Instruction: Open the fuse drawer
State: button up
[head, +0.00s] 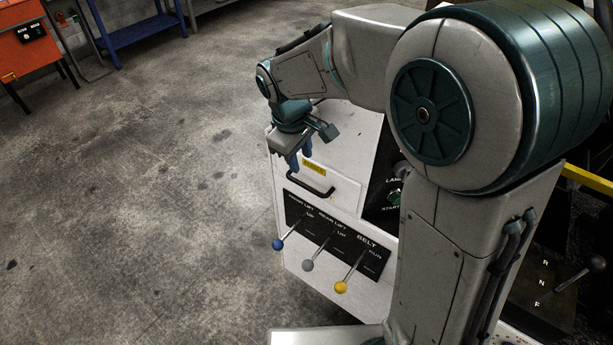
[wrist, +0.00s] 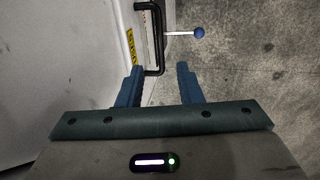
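The fuse drawer (head: 325,184) is the white front panel with a yellow label (head: 314,168) in the upper part of the white cabinet. It looks closed. Its black bar handle (head: 311,187) also shows in the wrist view (wrist: 157,38). My gripper (head: 298,163) is just above the handle in the head view, pointing down. In the wrist view my gripper (wrist: 159,72) has its two blue fingers apart with nothing gripped. The handle's near end lies close to the left finger's tip, and I cannot tell whether they touch.
Below the drawer, a black panel carries three levers with blue (head: 277,244), grey (head: 307,265) and yellow (head: 341,287) knobs. A black panel with a green knob (head: 394,197) is to the right. Open concrete floor (head: 140,200) lies left of the cabinet.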

aim_at(306, 186)
jog(key=f, duration=0.3)
jog(key=w+f, duration=0.1)
jog(key=f, duration=0.2)
jog(key=d+f+p, duration=0.1)
jog(key=f, duration=0.3)
jog(key=shift+w+d, duration=0.1)
jog(key=shift+w, duration=0.15)
grip_shut()
